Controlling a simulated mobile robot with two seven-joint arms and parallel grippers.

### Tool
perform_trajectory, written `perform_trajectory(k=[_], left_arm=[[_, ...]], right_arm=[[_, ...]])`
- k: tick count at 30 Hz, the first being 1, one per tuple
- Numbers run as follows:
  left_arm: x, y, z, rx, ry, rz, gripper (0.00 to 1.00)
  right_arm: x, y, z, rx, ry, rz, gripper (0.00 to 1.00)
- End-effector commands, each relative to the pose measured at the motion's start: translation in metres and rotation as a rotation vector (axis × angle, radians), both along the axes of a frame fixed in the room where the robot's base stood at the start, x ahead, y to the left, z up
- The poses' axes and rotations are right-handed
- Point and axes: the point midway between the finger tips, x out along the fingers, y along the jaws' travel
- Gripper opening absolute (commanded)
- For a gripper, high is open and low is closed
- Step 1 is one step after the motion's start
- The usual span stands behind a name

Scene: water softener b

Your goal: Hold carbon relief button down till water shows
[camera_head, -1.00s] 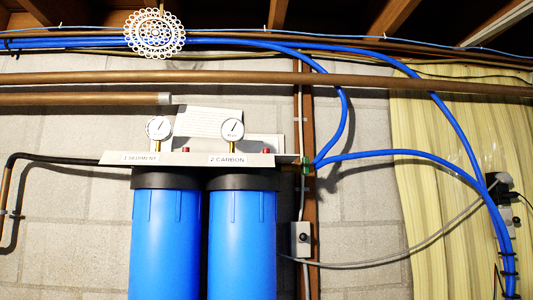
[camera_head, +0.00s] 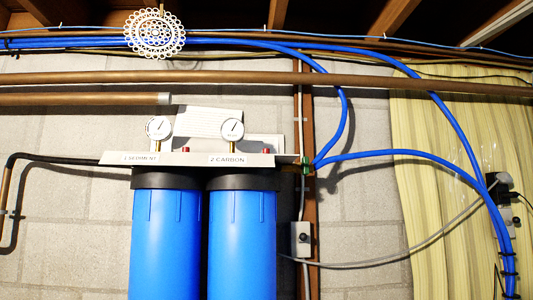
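The carbon relief button (camera_head: 266,151) is a small red cap on top of the white bracket, just right of the gauge above the "2 CARBON" label (camera_head: 228,160). The blue carbon housing (camera_head: 243,240) hangs below it under a black cap. A second red button (camera_head: 186,150) sits above the sediment side, beside the "1 SEDIMENT" label (camera_head: 140,159). No water shows at either button. Neither of my grippers is in view, and nothing touches the buttons.
Two pressure gauges (camera_head: 232,131) stand on the bracket (camera_head: 290,160) close to the buttons. Copper pipes (camera_head: 240,78) cross the wall above. Blue hoses (camera_head: 390,154) run off to the right. A grey switch box (camera_head: 301,239) is right of the housings.

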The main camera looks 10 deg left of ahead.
Motion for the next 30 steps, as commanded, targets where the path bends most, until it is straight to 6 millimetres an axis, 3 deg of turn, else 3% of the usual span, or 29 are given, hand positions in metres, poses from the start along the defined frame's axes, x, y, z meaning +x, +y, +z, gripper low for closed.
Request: perform_trajectory(k=[30], left_arm=[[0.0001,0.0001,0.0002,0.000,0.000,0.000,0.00]], right_arm=[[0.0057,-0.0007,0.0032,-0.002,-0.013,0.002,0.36]])
